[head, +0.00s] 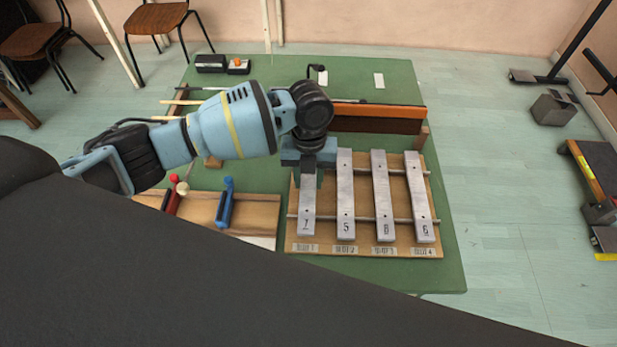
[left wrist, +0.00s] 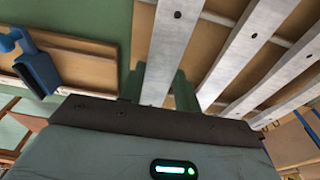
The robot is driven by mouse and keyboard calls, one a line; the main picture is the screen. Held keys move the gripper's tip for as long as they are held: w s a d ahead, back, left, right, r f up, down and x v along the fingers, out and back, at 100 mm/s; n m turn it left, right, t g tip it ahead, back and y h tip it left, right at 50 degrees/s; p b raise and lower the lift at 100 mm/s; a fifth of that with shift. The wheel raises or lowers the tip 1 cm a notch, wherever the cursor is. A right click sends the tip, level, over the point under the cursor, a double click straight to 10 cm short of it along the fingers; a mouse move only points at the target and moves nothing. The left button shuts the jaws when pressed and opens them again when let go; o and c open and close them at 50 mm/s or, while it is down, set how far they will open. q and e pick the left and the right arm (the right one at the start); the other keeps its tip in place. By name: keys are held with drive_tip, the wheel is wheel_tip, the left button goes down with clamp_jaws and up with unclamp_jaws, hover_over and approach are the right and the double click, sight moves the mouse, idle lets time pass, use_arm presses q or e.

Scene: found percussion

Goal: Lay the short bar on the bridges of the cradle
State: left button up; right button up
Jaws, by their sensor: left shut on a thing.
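My left gripper (head: 309,172) points down over the far end of the leftmost grey metal bar (head: 307,209), at slot 1. In the left wrist view its green fingers (left wrist: 160,92) stand on either side of that bar (left wrist: 176,40), closed on it. The bar lies across the near rod bridge of the wooden cradle (head: 291,240), in line with the other bars. Whether it rests on the bridges or hangs just above them I cannot tell. Its far end is hidden by the gripper. My right gripper is not in view.
Three more numbered bars (head: 346,200) (head: 384,200) (head: 419,200) fill slots 2 to 4. A wooden board with a blue-handled tool (head: 225,203) and red-tipped mallet (head: 173,190) lies left. An orange-topped dark box (head: 380,117) stands behind the cradle. The green table (head: 452,265) is clear at right.

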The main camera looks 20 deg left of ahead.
sight(312, 178)
use_arm(q)
drive_tip(key=shift+f, duration=0.35)
drive_tip(key=shift+f, duration=0.2)
drive_tip(key=o, duration=1.1)
drive_tip(key=shift+f, duration=0.1)
drive_tip(key=r, duration=0.2)
drive_tip(key=w+r, duration=0.1)
drive_tip(key=r, duration=0.4)
drive_tip(key=shift+w+d+r+b, duration=0.15)
drive_tip(key=shift+w+r+b, duration=0.15)
drive_tip(key=shift+w+r, duration=0.1)
